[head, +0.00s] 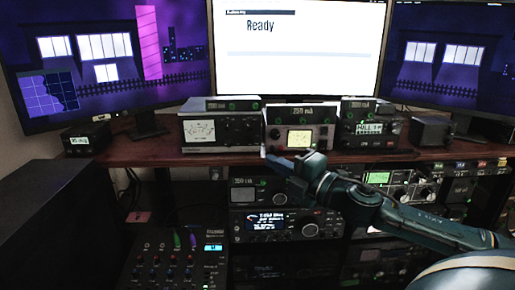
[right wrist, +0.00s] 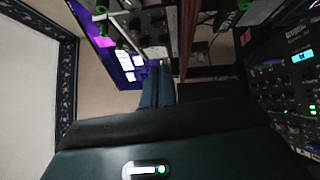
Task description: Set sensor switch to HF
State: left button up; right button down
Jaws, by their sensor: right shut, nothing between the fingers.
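My right gripper (head: 272,157) comes in from the lower right in the head view, with its fingers shut and empty. Its tip is at the desk's front edge, just below the middle meter box (head: 299,137) with a lit yellow display. I cannot tell whether it touches the box. A box with a white needle meter (head: 199,131) stands to its left, and a box with a small lit screen (head: 369,128) to its right. The sensor switch and its HF label are too small to make out. In the right wrist view the closed fingers (right wrist: 158,84) point toward the equipment. My left gripper is out of view.
The brown desk (head: 245,158) carries a small display box (head: 86,139) at left and a dark speaker-like box (head: 431,131) at right. Radios (head: 287,226) and a mixer (head: 172,266) sit below. Monitors (head: 297,45) stand behind.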

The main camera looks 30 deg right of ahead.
aim_at(242, 138)
pick_arm(q)
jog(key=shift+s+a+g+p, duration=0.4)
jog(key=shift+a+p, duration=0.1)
jog(key=shift+p, duration=0.9)
pick_arm(e)
jog(key=shift+w+d+r, duration=0.15)
jog(key=shift+w, duration=1.3)
jog(key=shift+w+d+r, duration=0.1)
jog(key=shift+w+r, duration=0.1)
jog(key=shift+w, duration=1.3)
jog(key=shift+w+d+r, duration=0.15)
jog(key=shift+w, duration=1.3)
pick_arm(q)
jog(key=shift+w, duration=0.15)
